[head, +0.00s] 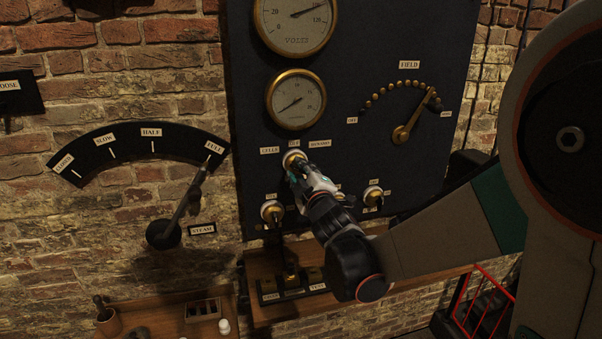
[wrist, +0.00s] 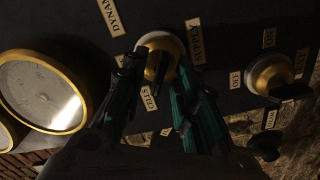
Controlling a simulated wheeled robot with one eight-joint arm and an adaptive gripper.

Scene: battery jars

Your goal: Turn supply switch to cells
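The supply switch (head: 293,159) is a round brass knob low on the dark panel. CELLS (head: 270,150) is at its upper left, OFF (head: 293,142) above it and DYNAMO (head: 320,143) at its upper right. My gripper (head: 298,174) is at the switch. In the wrist view its two green fingers (wrist: 158,72) are spread, one on each side of the knob. I cannot tell whether they touch it or exactly where the handle points.
Two similar knobs (head: 272,211) (head: 373,196) sit lower on the panel. Round gauges (head: 296,100) and the brass FIELD lever (head: 403,132) are above. The steam lever (head: 187,205) stands to the left. A wooden shelf (head: 330,308) runs below.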

